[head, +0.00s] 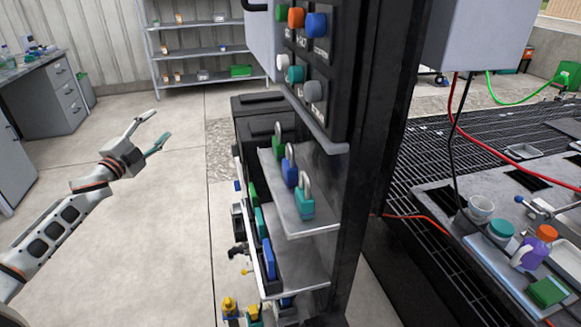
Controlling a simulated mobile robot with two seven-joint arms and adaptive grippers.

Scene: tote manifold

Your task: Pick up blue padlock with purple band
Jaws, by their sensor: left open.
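A blue padlock (290,174) with a grey shackle stands upright on the upper metal shelf of the dark rack. Its band is too small to make out. A green padlock (278,145) stands behind it and a teal padlock (304,206) in front of it, close by. My left gripper (156,128) is open and empty, in the air over the floor, well to the left of the rack and apart from the padlocks. My right gripper is not in view.
The dark rack's upright post (362,180) rises right of the padlocks. Colored knobs (296,18) hang on a panel above. A lower tray (300,275) holds blue and green items. A cluttered bench (440,196) stands right. The floor (150,240) between gripper and rack is clear.

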